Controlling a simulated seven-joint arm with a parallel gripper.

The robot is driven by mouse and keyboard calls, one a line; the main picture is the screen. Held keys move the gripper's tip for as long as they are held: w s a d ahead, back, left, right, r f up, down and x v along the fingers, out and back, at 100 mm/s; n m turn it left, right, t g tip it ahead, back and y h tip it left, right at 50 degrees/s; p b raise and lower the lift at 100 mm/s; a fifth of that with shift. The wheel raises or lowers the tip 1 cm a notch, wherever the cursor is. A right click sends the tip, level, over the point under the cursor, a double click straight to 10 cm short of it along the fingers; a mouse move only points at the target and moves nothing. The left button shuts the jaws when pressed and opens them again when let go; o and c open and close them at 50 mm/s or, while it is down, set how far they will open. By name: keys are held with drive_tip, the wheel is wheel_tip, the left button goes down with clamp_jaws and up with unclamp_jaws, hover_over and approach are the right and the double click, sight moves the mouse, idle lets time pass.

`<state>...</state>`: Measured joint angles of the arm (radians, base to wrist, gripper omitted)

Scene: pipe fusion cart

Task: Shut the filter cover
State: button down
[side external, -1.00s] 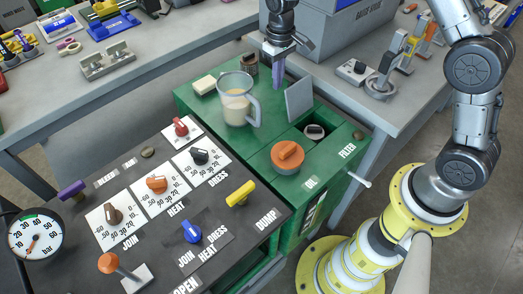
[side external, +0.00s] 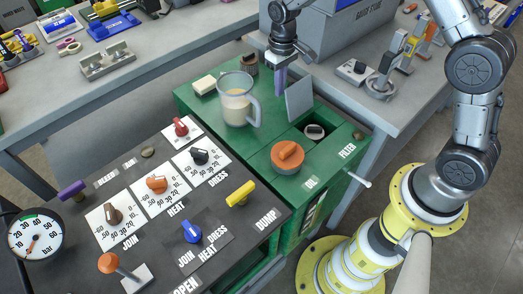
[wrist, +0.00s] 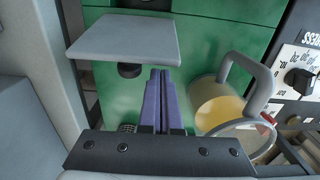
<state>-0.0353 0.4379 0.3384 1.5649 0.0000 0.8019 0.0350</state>
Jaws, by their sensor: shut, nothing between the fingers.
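The filter cover is a grey square plate (side external: 300,98), standing open and tilted upright behind the filter opening (side external: 316,132) in the green cart top. A round dark and white part shows inside the opening. My gripper (side external: 281,88) is shut and empty, its purple fingers pointing down just left of and behind the cover. In the wrist view the closed fingers (wrist: 160,80) are beside the lower edge of the cover (wrist: 124,38), which looks grey and flat. I cannot tell whether they touch it.
A clear jug of yellowish liquid (side external: 237,103) stands on the cart left of my gripper. An orange oil cap (side external: 287,157) sits in front of the opening. A white block (side external: 204,85) and a dark brown cylinder (side external: 250,64) lie behind the jug. A grey case (side external: 350,35) stands behind.

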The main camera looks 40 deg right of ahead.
drive_tip(key=shift+s+r, duration=0.2)
drive_tip(key=shift+s, duration=1.65)
drive_tip(key=shift+s+r, duration=0.2)
drive_tip(key=shift+s, duration=1.6)
wheel_tip(320, 180, up, 6)
drive_tip(key=s+d+r+t, duration=0.1)
drive_tip(key=s+r+t, duration=0.4)
drive_tip(key=r, duration=0.8)
drive_tip(key=s, duration=1.7)
drive_tip(key=shift+d+t, duration=0.3)
